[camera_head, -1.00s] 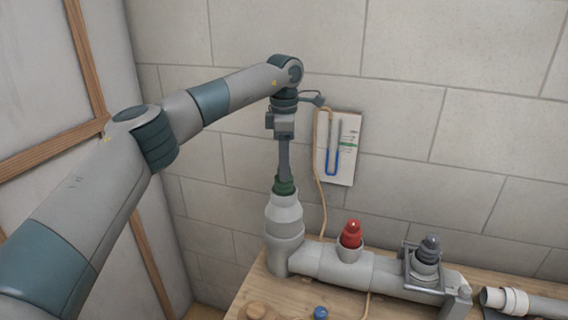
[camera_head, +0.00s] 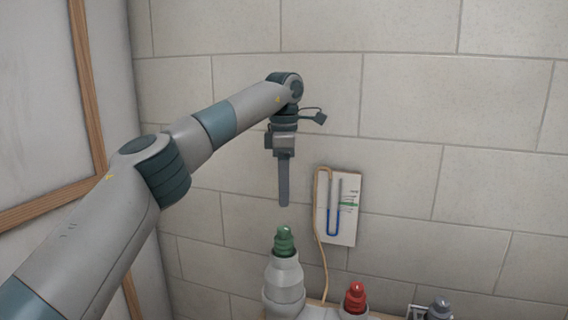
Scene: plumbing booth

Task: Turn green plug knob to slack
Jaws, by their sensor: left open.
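The green plug knob (camera_head: 285,243) sits upright on top of the grey vertical pipe fitting (camera_head: 284,280) at the lower middle. My left gripper (camera_head: 284,204) points straight down above the knob, with a clear gap between fingertips and knob. It is open and holds nothing; its fingers overlap from this angle, so the gap between them is hidden. My right gripper is out of the picture.
A red plug (camera_head: 355,298) and a dark grey plug (camera_head: 440,307) stand to the right on the pipe run, cut off below. A gauge board (camera_head: 348,229) with a blue U-tube and tan hose (camera_head: 317,230) is on the block wall.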

